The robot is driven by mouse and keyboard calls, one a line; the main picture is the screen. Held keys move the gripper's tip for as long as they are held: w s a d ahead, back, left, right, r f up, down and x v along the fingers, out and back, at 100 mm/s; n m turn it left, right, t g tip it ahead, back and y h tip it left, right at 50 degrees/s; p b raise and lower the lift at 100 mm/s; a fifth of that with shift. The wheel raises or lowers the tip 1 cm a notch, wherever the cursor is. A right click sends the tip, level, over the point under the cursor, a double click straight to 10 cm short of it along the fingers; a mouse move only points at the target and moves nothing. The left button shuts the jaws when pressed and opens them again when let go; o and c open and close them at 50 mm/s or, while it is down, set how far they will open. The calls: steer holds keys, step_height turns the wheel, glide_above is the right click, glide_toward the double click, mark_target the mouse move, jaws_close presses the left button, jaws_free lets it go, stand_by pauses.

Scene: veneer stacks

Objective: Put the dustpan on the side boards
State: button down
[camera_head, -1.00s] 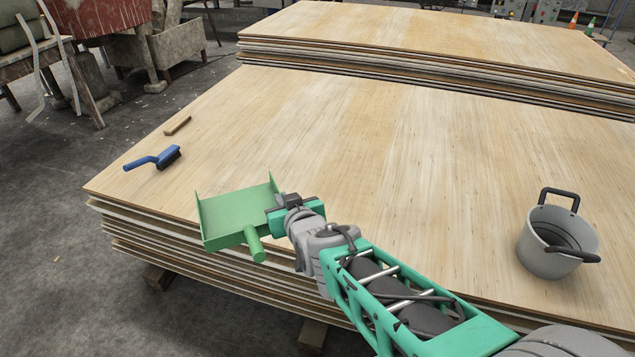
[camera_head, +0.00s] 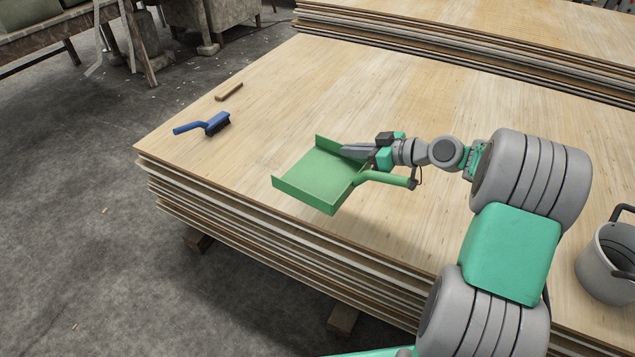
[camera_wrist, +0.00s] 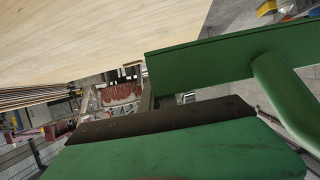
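The green dustpan (camera_head: 318,172) is in my gripper (camera_head: 357,152), which appears shut on its rear wall beside the handle. It looks held above the near board stack (camera_head: 450,110), close to the front edge, with its handle pointing right. The wrist view shows the dustpan wall (camera_wrist: 225,58) and handle at the upper right; the fingertips' contact is hidden there. A second board stack (camera_head: 500,45) lies behind the near one. I cannot tell from the pictures which stack is the side boards.
A blue brush (camera_head: 205,125) and a small wooden block (camera_head: 229,91) lie on the near stack's left part. A grey pot (camera_head: 605,265) stands at its right. The middle and back of the near stack are clear. Concrete floor (camera_head: 90,240) is at left.

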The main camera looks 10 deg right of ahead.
steer(key=shift+n+g+y, duration=0.5)
steer(key=shift+n, duration=0.1)
steer(key=w+f+b, duration=0.1)
steer(key=w+f, duration=0.2)
steer(key=w, duration=0.1)
steer(key=w+f+b, duration=0.2)
steer(key=w+f, duration=0.1)
steer(key=w, duration=0.1)
steer(key=w+f+b, duration=0.2)
steer(key=w+f, duration=0.1)
steer(key=w, duration=0.1)
steer(key=shift+w+a+f, duration=0.15)
steer(key=shift+a+f, duration=0.2)
steer(key=shift+f, duration=0.05)
steer(key=shift+w+f+b, duration=0.15)
steer(key=shift+f+b, duration=0.4)
steer(key=shift+f, duration=0.35)
steer(key=shift+w+f+b, duration=0.1)
steer(key=shift+f+b, duration=0.4)
steer(key=shift+f, duration=0.4)
steer(key=shift+f, duration=0.2)
steer(key=c, duration=1.6)
jaws_free()
steer(key=shift+r, duration=0.1)
steer(key=shift+c, duration=0.2)
